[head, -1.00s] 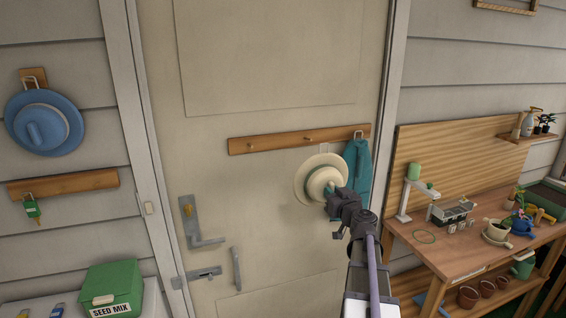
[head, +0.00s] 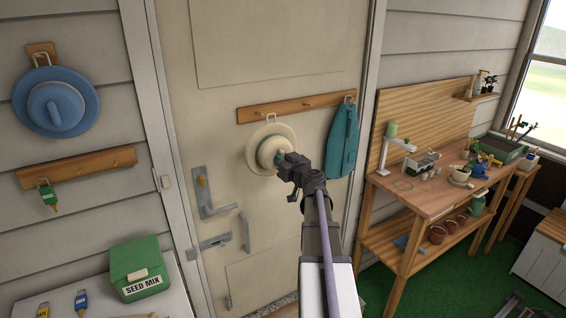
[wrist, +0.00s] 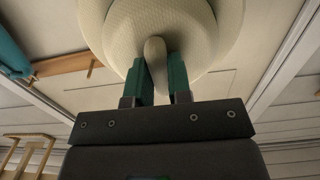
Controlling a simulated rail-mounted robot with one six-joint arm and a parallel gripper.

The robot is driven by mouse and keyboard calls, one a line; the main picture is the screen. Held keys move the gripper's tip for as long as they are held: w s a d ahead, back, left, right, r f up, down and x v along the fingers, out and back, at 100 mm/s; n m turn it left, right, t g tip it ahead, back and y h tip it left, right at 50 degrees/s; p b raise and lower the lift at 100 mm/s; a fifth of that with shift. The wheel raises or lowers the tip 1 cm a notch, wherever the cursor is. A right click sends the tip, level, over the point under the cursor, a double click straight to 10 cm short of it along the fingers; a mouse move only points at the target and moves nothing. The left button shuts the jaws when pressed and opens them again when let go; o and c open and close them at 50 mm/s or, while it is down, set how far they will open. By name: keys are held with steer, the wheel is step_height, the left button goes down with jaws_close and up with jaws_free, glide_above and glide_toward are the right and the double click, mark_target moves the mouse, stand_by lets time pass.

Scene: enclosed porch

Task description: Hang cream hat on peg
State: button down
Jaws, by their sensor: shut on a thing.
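The cream hat (head: 256,134) is in front of the door, its crown toward me. Its wire loop (head: 271,118) stands up at the left end of the wooden peg rail (head: 285,108). I cannot tell if the loop is around a peg or only in front of it. The middle peg (head: 308,104) is bare. In the wrist view, the teal fingers (wrist: 158,75) pinch a pale ridge on the hat (wrist: 205,30). The hat hides what is behind it.
A teal garment (head: 342,140) hangs at the rail's right end. A green seed box (head: 139,269) stands lower left. A potting bench (head: 420,195) is on the right. Door handles (head: 212,200) lie below left.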

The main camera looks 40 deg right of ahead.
steer(key=shift+w+d+f+b, duration=0.1)
steer(key=shift+w+d, duration=0.15)
steer(key=shift+w, duration=1.05)
steer(key=shift+w+d+f+b, duration=0.1)
steer(key=shift+w+d+f, duration=0.1)
steer(key=shift+w, duration=1.1)
steer(key=shift+w+d+f+b, duration=0.1)
steer(key=shift+w+d, duration=0.15)
steer(key=shift+w, duration=1.05)
steer(key=shift+w+d+f+b, duration=0.1)
steer(key=shift+w+f+b, duration=0.4)
steer(key=shift+w, duration=0.15)
steer(key=c, duration=1)
jaws_free()
steer(key=shift+o, duration=0.2)
steer(key=shift+s, duration=0.1)
steer(key=s+a, duration=0.2)
steer(key=s, duration=0.8)
steer(key=shift+s+r, duration=0.25)
